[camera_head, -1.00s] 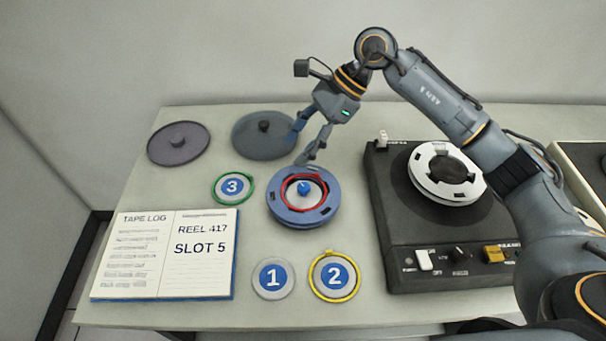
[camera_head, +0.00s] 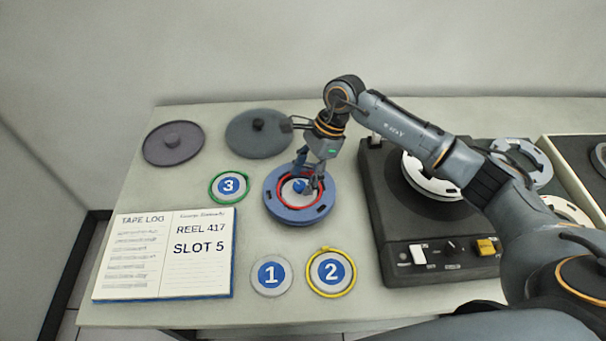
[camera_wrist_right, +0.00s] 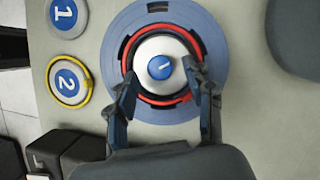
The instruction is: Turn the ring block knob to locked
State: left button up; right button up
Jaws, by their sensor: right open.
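The blue ring-shaped reel (camera_head: 285,213) lies on the table, with a red ring (camera_head: 318,199) set in it around a pale hub. A small blue knob (camera_head: 298,185) with a white pointer line stands at the hub's middle; it shows clearly in the right wrist view (camera_wrist_right: 160,67). My right gripper (camera_head: 308,184) is open over the reel. In the right wrist view its two fingers (camera_wrist_right: 165,88) reach over the red ring on either side, with the knob between and a little beyond them, apart from both. Contact with the ring cannot be told. My left gripper is not in view.
Discs marked 1 (camera_head: 271,275), 2 (camera_head: 331,272) and 3 (camera_head: 229,186) lie around the reel. An open log book (camera_head: 165,254) is at left. Two dark round lids (camera_head: 173,143) lie behind. A black tape machine (camera_head: 425,225) stands close on the right.

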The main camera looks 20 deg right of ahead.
jog(key=shift+a+f, duration=0.2)
jog(key=shift+f, duration=0.3)
grip_shut()
